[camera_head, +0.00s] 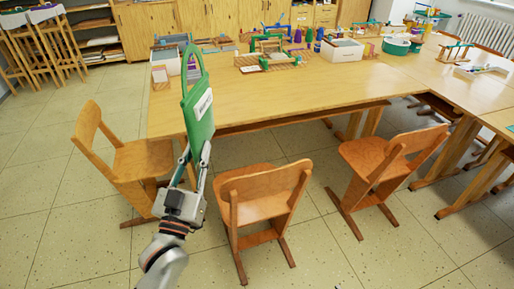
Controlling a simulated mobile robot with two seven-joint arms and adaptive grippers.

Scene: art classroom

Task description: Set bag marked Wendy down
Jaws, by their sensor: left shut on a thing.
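The label's writing is too small to read. My left gripper is shut on the lower part of the bag, which stands upright with its handle at the top. In this view the bag overlaps the left end of the wooden table (320,92); I cannot tell its exact height over or in front of the tabletop. My right gripper is not in view.
Chairs stand at the table's left end (143,158) and along its front (262,190) (372,160). Boxes, a wooden rack (268,62), a white box (342,50) and a teal basin (396,46) sit along the table's back. The table's front middle is clear.

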